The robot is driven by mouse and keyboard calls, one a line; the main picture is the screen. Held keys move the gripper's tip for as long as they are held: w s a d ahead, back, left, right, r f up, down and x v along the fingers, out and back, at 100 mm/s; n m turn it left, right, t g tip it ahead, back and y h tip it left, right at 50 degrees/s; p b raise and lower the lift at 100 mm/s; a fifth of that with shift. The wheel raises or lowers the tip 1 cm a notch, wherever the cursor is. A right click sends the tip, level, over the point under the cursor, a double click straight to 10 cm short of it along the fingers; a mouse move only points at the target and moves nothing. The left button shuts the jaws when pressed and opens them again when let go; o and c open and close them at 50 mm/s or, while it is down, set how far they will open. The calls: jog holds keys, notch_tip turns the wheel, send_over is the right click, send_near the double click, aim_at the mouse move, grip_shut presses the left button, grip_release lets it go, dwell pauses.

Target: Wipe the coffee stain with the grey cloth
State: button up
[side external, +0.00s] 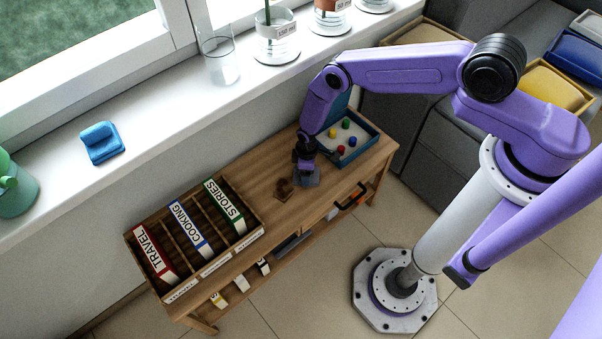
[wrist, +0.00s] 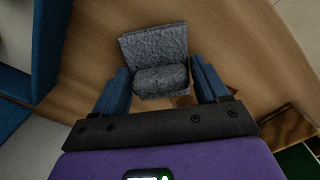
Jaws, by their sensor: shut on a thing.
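The grey cloth (side external: 312,181) is on the wooden bench top, under my gripper (side external: 304,165). In the wrist view, the cloth (wrist: 155,48) shows a flat part and a thicker raised fold. My gripper (wrist: 161,84) has its two blue fingers on either side of this fold and is shut on it. The brown coffee stain (side external: 284,189) is on the bench top just left of the cloth in the side view. In the wrist view, a darker brown patch shows beside the fold, partly hidden by the gripper.
A blue-rimmed tray (side external: 372,133) with several coloured pieces stands right of the gripper. A wooden divider box (side external: 260,232) with labelled folders stands to the left. A blue object (side external: 101,143) sits on the windowsill.

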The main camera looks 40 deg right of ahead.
aim_at(316, 167)
jog(key=shift+d, duration=2.15)
jog(key=shift+r, duration=0.1)
jog(key=shift+r, duration=0.1)
jog(key=shift+a+r, duration=0.1)
jog(key=shift+r, duration=2.75)
jog(key=shift+w+r, duration=0.1)
